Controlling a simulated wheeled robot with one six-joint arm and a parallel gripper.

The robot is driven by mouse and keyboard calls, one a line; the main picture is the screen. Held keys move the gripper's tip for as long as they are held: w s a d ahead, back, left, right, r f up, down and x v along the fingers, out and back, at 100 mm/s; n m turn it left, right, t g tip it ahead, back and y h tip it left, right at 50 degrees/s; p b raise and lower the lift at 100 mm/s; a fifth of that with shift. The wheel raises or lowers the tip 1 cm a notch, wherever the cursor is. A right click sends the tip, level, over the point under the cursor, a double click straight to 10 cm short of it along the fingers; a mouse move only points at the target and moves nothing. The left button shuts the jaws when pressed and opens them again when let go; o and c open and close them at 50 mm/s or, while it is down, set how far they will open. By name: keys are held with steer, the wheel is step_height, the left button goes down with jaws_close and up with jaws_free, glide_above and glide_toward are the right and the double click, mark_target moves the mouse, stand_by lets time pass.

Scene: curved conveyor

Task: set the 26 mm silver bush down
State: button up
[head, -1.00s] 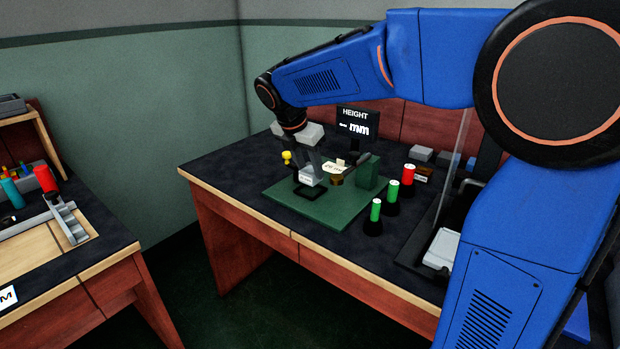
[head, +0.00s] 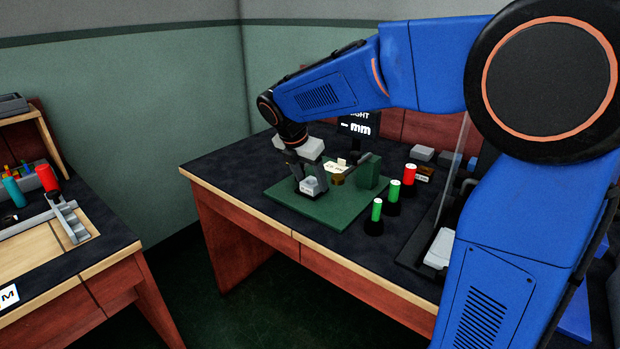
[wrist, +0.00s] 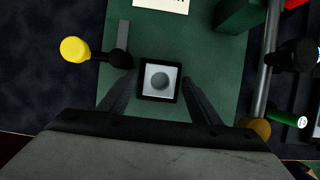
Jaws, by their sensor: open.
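The silver bush (head: 311,184) is a light grey block, seated low on the green plate (head: 335,215) on the far table. In the wrist view the bush (wrist: 160,80) shows as a pale square with a round grey centre, inside a dark square border. My gripper (wrist: 160,88) is open, with one finger on each side of the bush and a visible gap to each. In the head view my gripper (head: 310,170) is right over the bush and hides part of its upper side.
A yellow knob (wrist: 75,49) is left of my fingers. A green block (head: 371,174) and a white card (head: 337,168) stand right of the bush. Green and red capped gauges (head: 394,191) stand farther right. A display (head: 358,124) reading mm is behind.

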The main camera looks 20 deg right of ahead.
steer(key=v, duration=1.2)
steer(key=shift+r, duration=0.2)
steer(key=shift+d, duration=0.1)
